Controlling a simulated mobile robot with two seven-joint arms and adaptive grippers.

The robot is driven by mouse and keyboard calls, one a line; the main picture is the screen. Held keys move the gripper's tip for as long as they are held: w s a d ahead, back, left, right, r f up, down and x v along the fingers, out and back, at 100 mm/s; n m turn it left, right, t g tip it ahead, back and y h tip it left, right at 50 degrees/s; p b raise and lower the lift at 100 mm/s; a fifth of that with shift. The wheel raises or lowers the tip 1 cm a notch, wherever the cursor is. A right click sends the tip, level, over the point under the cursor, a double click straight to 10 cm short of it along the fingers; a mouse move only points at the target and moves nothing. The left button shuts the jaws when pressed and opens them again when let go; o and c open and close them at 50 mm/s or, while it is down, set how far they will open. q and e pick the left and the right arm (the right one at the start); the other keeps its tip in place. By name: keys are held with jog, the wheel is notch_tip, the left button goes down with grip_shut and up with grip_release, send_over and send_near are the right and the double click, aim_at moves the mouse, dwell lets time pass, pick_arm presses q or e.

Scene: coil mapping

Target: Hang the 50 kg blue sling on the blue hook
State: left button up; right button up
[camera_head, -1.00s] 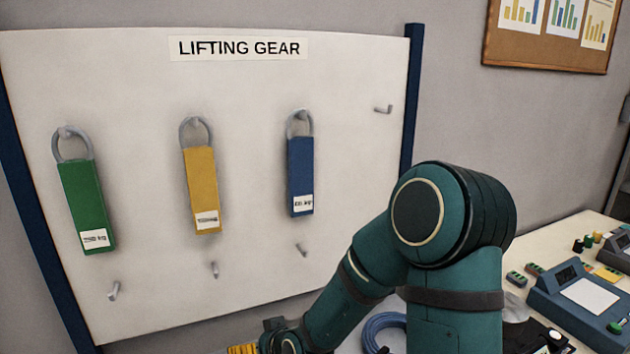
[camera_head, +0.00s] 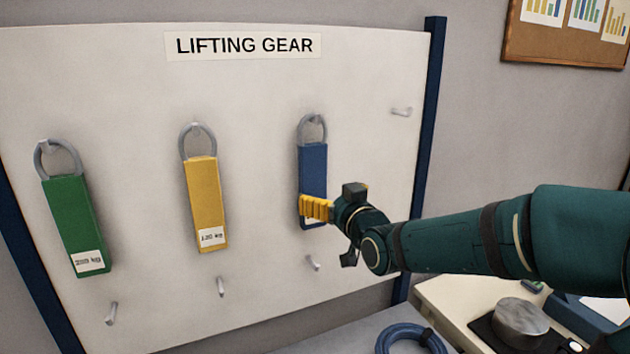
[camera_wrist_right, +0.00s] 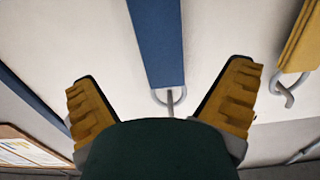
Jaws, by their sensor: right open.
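A blue tag (camera_head: 313,165) with a partly covered white label hangs by a grey ring from an upper hook on the white board (camera_head: 140,110). A bare lower hook (camera_head: 313,263) sticks out below it. A blue coil (camera_head: 405,335), like a rolled sling, lies at the bottom, cut off by the picture edge. My right gripper (camera_head: 318,207) is at the tag's lower part. In the right wrist view the open fingers (camera_wrist_right: 160,75) stand either side of the blue tag (camera_wrist_right: 158,45); contact cannot be told. My left gripper is out of view.
A yellow tag (camera_head: 206,200) and a green tag (camera_head: 72,222) hang to the left, each above a bare hook. Another bare hook (camera_head: 401,111) is at the upper right. A bench (camera_head: 450,300) holds a round metal weight (camera_head: 519,318) at the lower right.

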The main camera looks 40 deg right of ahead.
aim_at(315, 171)
jog(key=p+x, duration=0.1)
jog(key=x, duration=0.9)
jog(key=shift+w+f, duration=0.1)
jog(key=shift+w, duration=0.3)
jog(key=c, duration=1.4)
jog(key=shift+s+a+r+p, duration=0.1)
jog(key=shift+s+r+p, duration=0.2)
jog(key=shift+r, duration=0.4)
jog(key=shift+s+r+p, duration=0.2)
jog(key=shift+r+p, duration=0.2)
jog(key=shift+r, duration=0.3)
jog(key=shift+b, duration=0.5)
